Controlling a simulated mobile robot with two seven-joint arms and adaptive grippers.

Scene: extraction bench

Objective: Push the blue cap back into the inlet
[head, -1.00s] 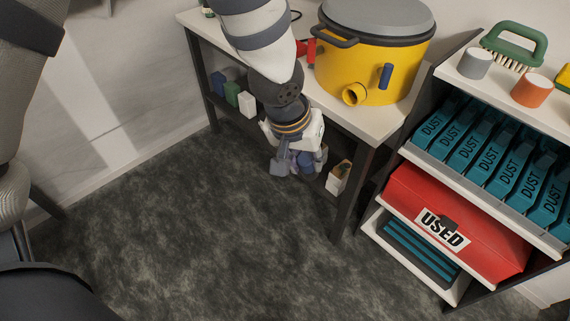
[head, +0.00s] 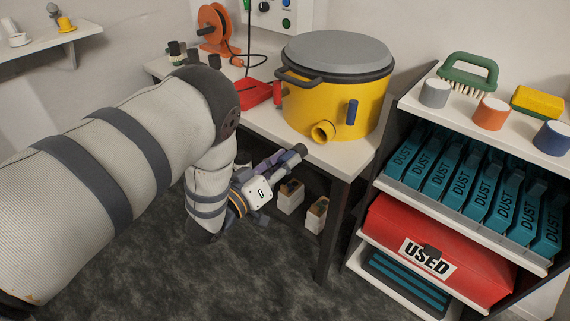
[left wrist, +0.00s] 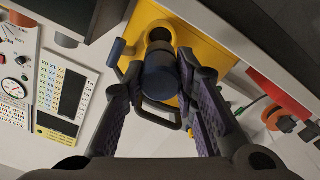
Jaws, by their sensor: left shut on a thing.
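The yellow canister (head: 335,100) stands on the bench with its open round inlet (head: 322,131) facing front-left and low. My left gripper (head: 284,160) is just below and left of the inlet, pointing up toward it. It is shut on the dark blue cap (left wrist: 160,83), which sits between the purple-padded fingers in the left wrist view. The cap's dark end (head: 299,150) shows past the fingertips, apart from the inlet. In the left wrist view the inlet (left wrist: 158,37) opens just beyond the cap, roughly in line with it. My right gripper is not in view.
A blue latch (head: 352,112) sticks out beside the inlet. The bench edge (head: 335,165) runs just below the canister. Small boxes (head: 290,197) stand under the bench. The shelf at right holds grey, orange and blue (head: 553,138) cylinders, a brush and dust boxes.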

